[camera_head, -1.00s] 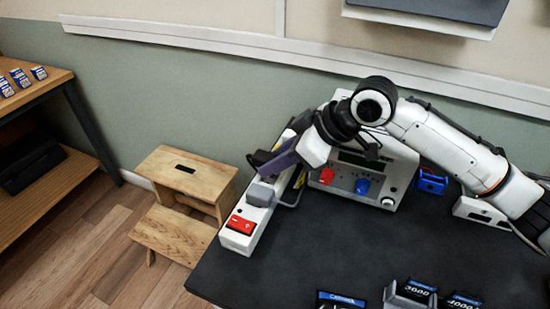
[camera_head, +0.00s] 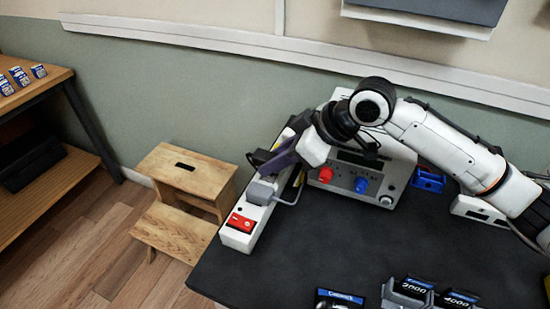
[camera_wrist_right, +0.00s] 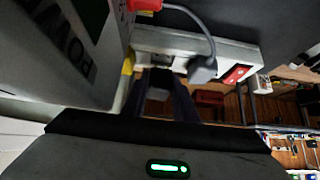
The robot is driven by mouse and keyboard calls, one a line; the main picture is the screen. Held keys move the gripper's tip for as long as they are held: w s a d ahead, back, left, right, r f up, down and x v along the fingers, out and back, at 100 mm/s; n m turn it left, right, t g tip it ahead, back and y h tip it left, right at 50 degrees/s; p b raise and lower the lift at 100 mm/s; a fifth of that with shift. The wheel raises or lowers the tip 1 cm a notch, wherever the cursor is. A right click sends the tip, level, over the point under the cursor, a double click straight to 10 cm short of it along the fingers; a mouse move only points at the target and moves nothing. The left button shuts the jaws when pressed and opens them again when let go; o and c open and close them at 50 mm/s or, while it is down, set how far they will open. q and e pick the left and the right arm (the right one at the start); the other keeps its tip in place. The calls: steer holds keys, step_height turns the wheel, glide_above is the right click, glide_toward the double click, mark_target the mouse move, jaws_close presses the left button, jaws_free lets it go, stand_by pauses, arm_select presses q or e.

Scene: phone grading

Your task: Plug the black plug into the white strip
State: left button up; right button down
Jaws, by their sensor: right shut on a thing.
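The white strip (camera_head: 232,240) lies along the left edge of the dark table, with a red switch at its near end. It also crosses the top of the right wrist view (camera_wrist_right: 185,43). My right gripper (camera_head: 270,163) is over the strip, beyond a grey plug (camera_head: 262,190) seated in it with a grey cable. In the right wrist view the fingers (camera_wrist_right: 162,82) are shut on a small dark piece, the black plug (camera_wrist_right: 160,78), at the strip's side. It is mostly hidden, and I cannot tell whether it is seated in a socket. My left gripper is not in view.
A white instrument box (camera_head: 350,180) with red and blue knobs stands close to the right of the strip. The grey plug's cable (camera_wrist_right: 203,30) arcs close to the fingers. A wooden step stool (camera_head: 185,180) stands left of the table. The table's middle is clear.

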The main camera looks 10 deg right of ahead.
steer(key=shift+s+f, duration=0.15)
steer(key=shift+f, duration=0.35)
steer(key=c, duration=1.3)
jaws_free()
steer(key=shift+s+f, duration=0.1)
steer(key=shift+f, duration=0.05)
steer(key=shift+c, duration=0.2)
steer(key=v, duration=1.1)
steer(key=shift+w+r+p, duration=0.3)
steer(key=shift+r, duration=0.1)
